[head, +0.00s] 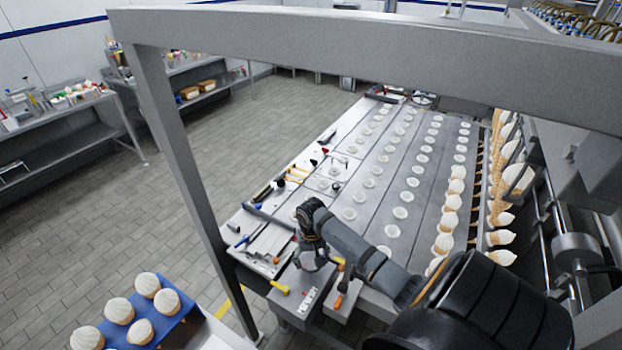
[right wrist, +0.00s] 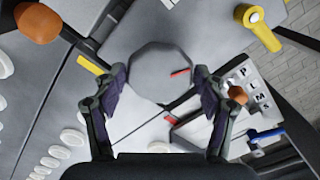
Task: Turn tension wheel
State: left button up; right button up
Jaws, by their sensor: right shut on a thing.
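The tension wheel (right wrist: 158,66) is a grey many-sided disc with a red mark near one edge, filling the space between the fingers in the right wrist view. My right gripper (right wrist: 161,80) has one finger on each side of it and is shut on it. In the head view my right arm comes in from the lower right and my right gripper (head: 313,250) points down at the front corner of the machine. The wheel is mostly hidden there by my gripper and wrist. My left gripper is not in view.
A yellow-handled lever (head: 280,287) and an orange-handled lever (head: 341,298) stand close to my right gripper, beside a small button panel (head: 309,299). Hand tools lie along the machine's left edge. A grey frame post (head: 190,150) stands left. A blue tray (head: 171,326) holds cones.

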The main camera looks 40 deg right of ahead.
jog(key=n, duration=0.5)
jog(key=shift+d+n, duration=0.1)
jog(key=shift+n, duration=0.2)
jog(key=n, duration=0.5)
jog(key=shift+d+r+n, duration=0.1)
jog(key=shift+d+n, duration=0.05)
jog(key=shift+n, duration=0.15)
jog(key=n, duration=0.5)
jog(key=shift+w+d, duration=0.1)
jog(key=n, duration=0.5)
jog(key=shift+w, duration=0.1)
jog(key=shift+n, duration=0.3)
jog(key=o, duration=1.2)
jog(key=shift+c, duration=0.2)
notch_tip(320, 180, up, 12)
